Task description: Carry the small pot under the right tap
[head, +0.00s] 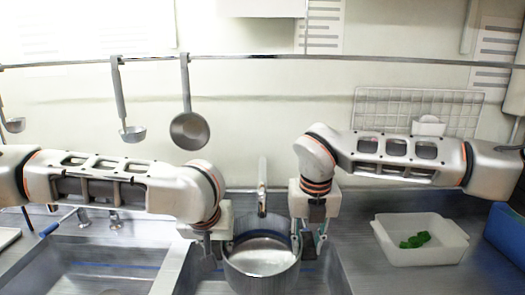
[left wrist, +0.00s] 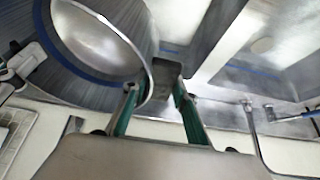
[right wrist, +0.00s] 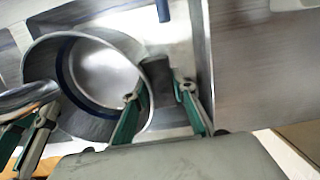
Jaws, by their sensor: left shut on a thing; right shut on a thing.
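The small metal pot (head: 262,265) hangs upright and looks empty, with a dark blue band inside its wall. It is over the sink area at the front centre. My left gripper (head: 212,247) is shut on the pot's left handle; the handle shows between its fingers in the left wrist view (left wrist: 165,76). My right gripper (head: 310,238) is shut on the right handle, seen in the right wrist view (right wrist: 160,76). The right tap (head: 262,185) rises just behind the pot. Whether its spout is over the pot's opening is unclear.
A left sink basin (head: 85,262) with a blue-handled tap (head: 62,222) lies to the left. A white tray (head: 420,255) with green pieces stands on the right counter, near a blue container (head: 506,232). Ladles (head: 189,130) hang from the rail behind.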

